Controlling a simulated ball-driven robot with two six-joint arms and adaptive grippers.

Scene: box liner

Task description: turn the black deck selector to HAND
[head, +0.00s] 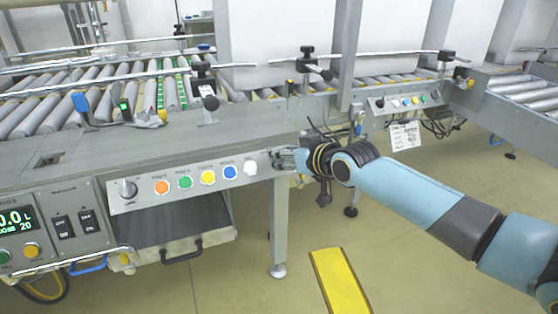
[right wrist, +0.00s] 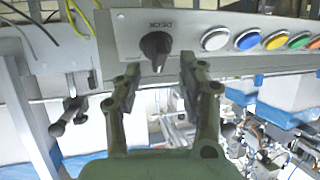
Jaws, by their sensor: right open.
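The black deck selector (right wrist: 155,48) sits on a grey panel (right wrist: 200,18) in the right wrist view, below upside-down lettering that seems to read DECK. Its narrow end points down in that picture. The HAND mark is not legible. My right gripper (right wrist: 159,77) is open, with one finger on each side of the selector's lower end and no visible contact. In the head view my right gripper (head: 284,159) is at the panel's right end and hides this selector. My left gripper is not in view.
White, blue, yellow, green and orange buttons line the panel beside the selector; the white button (head: 250,168) is nearest. A table leg (head: 279,230) stands under the gripper.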

